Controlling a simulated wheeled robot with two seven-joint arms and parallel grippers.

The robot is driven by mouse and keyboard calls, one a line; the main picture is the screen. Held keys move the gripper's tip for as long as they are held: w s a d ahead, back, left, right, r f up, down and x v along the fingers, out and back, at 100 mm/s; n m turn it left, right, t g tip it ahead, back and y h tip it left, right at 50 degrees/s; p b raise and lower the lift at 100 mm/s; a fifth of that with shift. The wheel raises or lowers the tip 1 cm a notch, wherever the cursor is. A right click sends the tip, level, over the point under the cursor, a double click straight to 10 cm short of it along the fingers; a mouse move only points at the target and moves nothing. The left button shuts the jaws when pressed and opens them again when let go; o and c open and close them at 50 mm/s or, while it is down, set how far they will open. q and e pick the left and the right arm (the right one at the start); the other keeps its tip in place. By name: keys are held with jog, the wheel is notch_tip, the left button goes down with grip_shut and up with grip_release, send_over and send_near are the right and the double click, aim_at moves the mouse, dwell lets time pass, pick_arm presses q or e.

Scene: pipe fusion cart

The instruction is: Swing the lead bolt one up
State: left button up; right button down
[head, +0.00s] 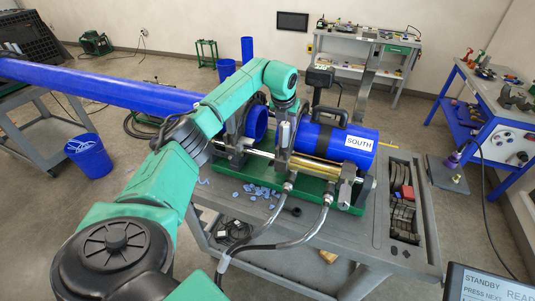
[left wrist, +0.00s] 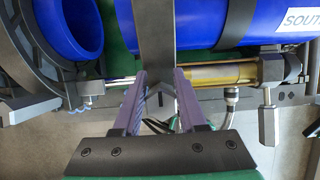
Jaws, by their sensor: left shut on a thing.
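A blue pipe marked SOUTH (head: 338,139) lies in the green-based fusion machine (head: 319,193) on the cart; it also shows in the left wrist view (left wrist: 200,22). My left gripper (head: 287,106) is at the clamp near this pipe's left end. In the left wrist view its purple fingers (left wrist: 158,78) are on both sides of a grey swing bolt (left wrist: 160,101), shut on it. The fingers and the clamp hide part of the bolt. My right gripper is not in view.
Two hoses (head: 309,226) run from the machine over the cart's front edge. Blue shavings (head: 258,191) lie on the cart (head: 357,238). A tray of dark inserts (head: 403,204) is at the right. A long blue pipe (head: 98,86) comes in from the left.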

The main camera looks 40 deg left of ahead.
pick_arm(q)
jog(key=shift+w, duration=0.2)
jog(key=shift+w+a, duration=0.1)
jog(key=shift+w, duration=0.05)
grip_shut()
jog(key=shift+w+a+f, duration=0.15)
jog(key=shift+w+f, duration=0.05)
jog(key=shift+w, duration=0.25)
jog(key=shift+r, duration=0.1)
